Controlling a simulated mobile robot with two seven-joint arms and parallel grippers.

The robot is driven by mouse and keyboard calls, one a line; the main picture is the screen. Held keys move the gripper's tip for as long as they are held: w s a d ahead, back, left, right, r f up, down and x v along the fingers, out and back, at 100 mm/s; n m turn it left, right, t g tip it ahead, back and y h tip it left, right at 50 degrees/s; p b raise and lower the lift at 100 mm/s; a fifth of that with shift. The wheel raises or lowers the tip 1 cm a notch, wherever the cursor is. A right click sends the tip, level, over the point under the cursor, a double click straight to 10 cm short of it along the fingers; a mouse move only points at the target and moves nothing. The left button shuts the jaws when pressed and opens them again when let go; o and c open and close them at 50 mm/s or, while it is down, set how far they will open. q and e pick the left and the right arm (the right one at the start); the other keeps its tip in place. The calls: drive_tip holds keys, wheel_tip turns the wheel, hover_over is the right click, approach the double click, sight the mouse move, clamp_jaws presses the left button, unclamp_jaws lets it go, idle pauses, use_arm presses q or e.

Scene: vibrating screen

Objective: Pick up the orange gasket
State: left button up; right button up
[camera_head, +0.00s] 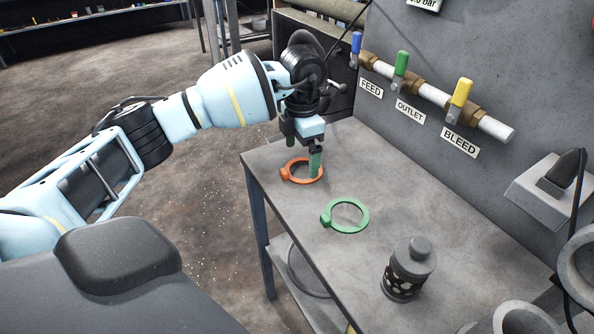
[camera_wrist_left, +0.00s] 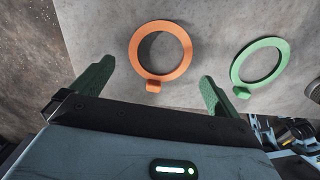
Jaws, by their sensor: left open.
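The orange gasket (camera_head: 286,174) is a flat ring with a small tab, lying on the grey table near its far left corner. My left gripper (camera_head: 303,160) is over it, with its green fingers pointing down. In the left wrist view the orange gasket (camera_wrist_left: 136,54) lies ahead of and between the two spread green fingers of my left gripper (camera_wrist_left: 158,88), with its tab towards me. The gripper is open and holds nothing. Whether a fingertip touches the ring or table is unclear. My right gripper is not in view.
A green gasket (camera_head: 347,229) lies to the right of the orange one; it also shows in the wrist view (camera_wrist_left: 236,72). A grey canister (camera_head: 409,268) stands nearer. A wall panel with blue, green and yellow valve handles (camera_head: 461,93) rises behind the table (camera_head: 290,217).

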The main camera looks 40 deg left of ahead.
sight(300, 172)
use_arm(q)
drive_tip(key=shift+a+f, duration=0.1)
drive_tip(key=shift+f, duration=1.55)
drive_tip(key=c, duration=1)
drive_tip(key=shift+r, duration=0.1)
drive_tip(key=shift+r, duration=0.5)
wheel_tip(300, 172, up, 2)
drive_tip(key=shift+r, duration=0.1)
drive_tip(key=s+d, duration=0.1)
drive_tip(key=d, duration=0.4)
drive_tip(key=s+d+r, duration=0.1)
drive_tip(key=d, duration=0.4)
drive_tip(key=s+d+b, duration=0.1)
drive_tip(key=d, duration=0.4)
drive_tip(key=shift+s+r, duration=0.2)
drive_tip(key=shift+r, duration=0.05)
drive_tip(key=shift+s+d, duration=0.1)
drive_tip(key=shift+d, duration=0.25)
